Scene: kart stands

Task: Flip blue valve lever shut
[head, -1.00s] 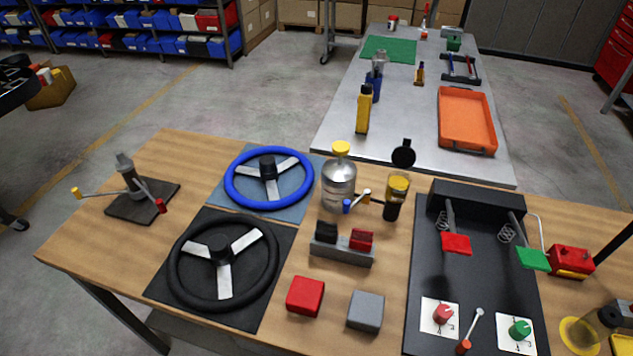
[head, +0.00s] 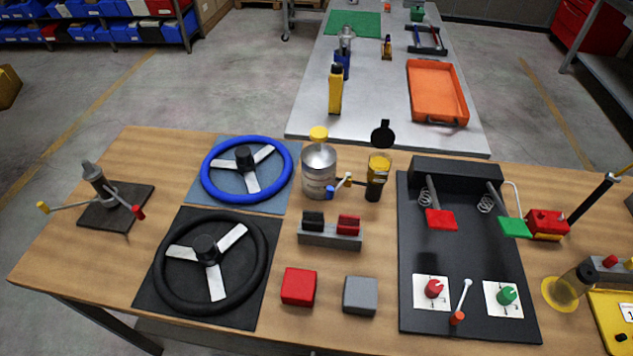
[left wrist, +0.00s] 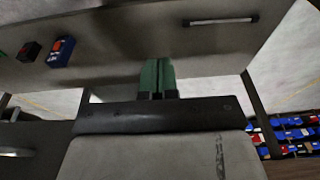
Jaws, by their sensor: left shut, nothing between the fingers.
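The blue valve lever (head: 330,191) shows in the head view as a small blue end low at the front right of a silver canister (head: 319,167) with a yellow cap. A pale lever with an orange-white tip (head: 346,179) is just right of it. The lever's exact angle is too small to tell. My left gripper (left wrist: 157,68) shows only in the left wrist view, its green fingers together with nothing between them, away from the valve. My right gripper is in neither view.
On the wooden table (head: 120,254) are a blue steering wheel (head: 205,187), a black steering wheel (head: 161,281), a pedal board (head: 462,265), a red block (head: 299,287) and a grey block (head: 360,296). A yellow-topped cup (head: 379,166) stands close right of the valve.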

